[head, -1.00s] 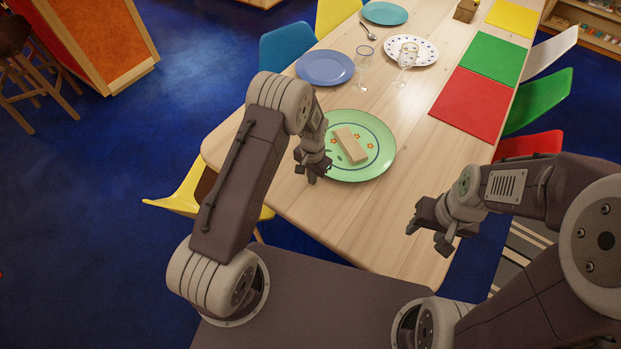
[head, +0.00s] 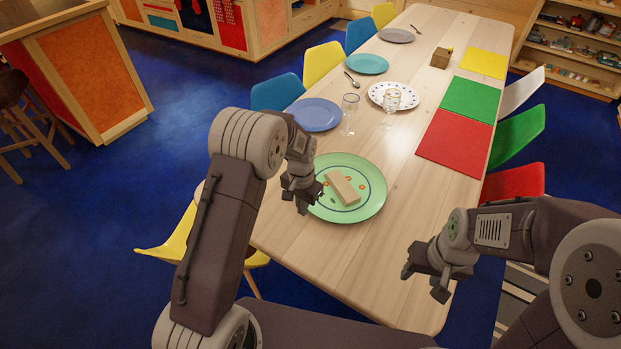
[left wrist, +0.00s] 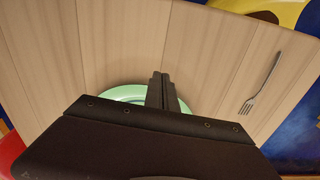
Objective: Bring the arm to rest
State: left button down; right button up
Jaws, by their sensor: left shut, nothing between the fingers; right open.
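My left gripper (head: 303,201) is shut and empty. In the head view it hangs in front of the left edge of a green plate (head: 367,205) on the wooden table. In the left wrist view its shut fingers (left wrist: 161,92) cover part of the same green plate (left wrist: 128,92). A pale wooden block (head: 343,188) lies on the plate, apart from the fingers in the head view. My right gripper (head: 424,286) is open and empty in front of the table's near right part.
The table (head: 385,255) carries a blue plate (head: 314,115), a spotted plate (head: 378,97), two glasses (head: 349,112) and coloured mats (head: 455,142). A fork (left wrist: 262,85) lies near the green plate in the left wrist view. Chairs (head: 275,92) line both sides.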

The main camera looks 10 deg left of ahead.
pick_arm(q)
notch_tip(320, 180, up, 9)
jog(key=s+a+t, duration=0.2)
jog(key=s+a+f+n, duration=0.1)
jog(key=s+n, duration=0.4)
jog(key=s, duration=1)
jog(key=shift+s+a+g, duration=0.4)
jog(key=shift+a, duration=0.15)
jog(key=shift+s, duration=0.1)
